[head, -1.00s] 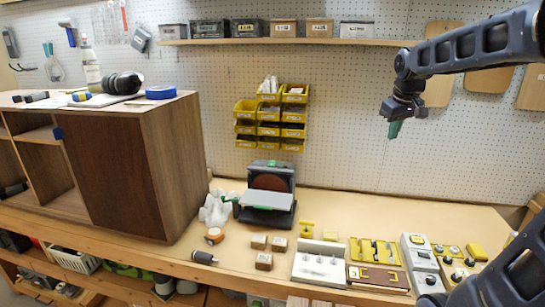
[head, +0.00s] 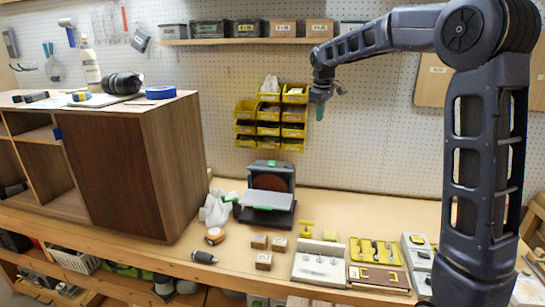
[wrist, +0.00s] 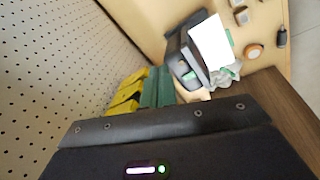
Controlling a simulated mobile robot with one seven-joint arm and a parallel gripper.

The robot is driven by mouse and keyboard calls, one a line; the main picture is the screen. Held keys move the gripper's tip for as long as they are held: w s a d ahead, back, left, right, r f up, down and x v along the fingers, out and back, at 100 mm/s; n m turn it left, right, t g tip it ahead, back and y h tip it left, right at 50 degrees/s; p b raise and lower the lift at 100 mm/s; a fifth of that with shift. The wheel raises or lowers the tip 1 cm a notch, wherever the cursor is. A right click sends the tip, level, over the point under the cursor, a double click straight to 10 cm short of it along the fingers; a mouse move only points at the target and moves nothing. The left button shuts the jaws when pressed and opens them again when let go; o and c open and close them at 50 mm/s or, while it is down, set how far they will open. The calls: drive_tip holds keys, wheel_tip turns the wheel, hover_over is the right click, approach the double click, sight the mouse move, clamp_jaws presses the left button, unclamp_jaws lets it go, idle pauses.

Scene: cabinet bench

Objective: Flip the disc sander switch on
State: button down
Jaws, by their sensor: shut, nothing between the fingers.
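The disc sander (head: 270,205) stands on the bench, with a dark base, a brown disc and a light grey table; it also shows in the wrist view (wrist: 181,58). My gripper (head: 320,112) is shut and empty, with green fingertips pointing down.
Yellow bins (head: 270,129) hang on the pegboard behind. A brown cabinet (head: 128,160) stands left of the sander. A white cloth (head: 215,208), an orange tape roll (head: 215,236), small wooden blocks (head: 260,242) and a yellow tray (head: 373,250) lie nearby. The bench right of the sander is partly clear.

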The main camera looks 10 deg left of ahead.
drive_tip(key=w+a+f+n, duration=0.1)
drive_tip(key=w+a+f, duration=0.1)
drive_tip(key=a, duration=0.3)
drive_tip(key=w+a+f+n, duration=0.2)
drive_tip(key=a, duration=0.3)
drive_tip(key=n, duration=0.2)
hover_over(273, 161)
drive_tip(key=s, duration=0.2)
drive_tip(key=shift+g, duration=0.4)
wheel_tip(273, 161, down, 4)
drive_tip(key=shift+s+a+f, duration=0.1)
drive_tip(key=shift+a, duration=0.05)
drive_tip(key=f, duration=0.4)
drive_tip(key=w+f, duration=0.1)
drive_tip(key=f, duration=0.4)
drive_tip(key=w+f, duration=0.1)
drive_tip(key=f, duration=0.4)
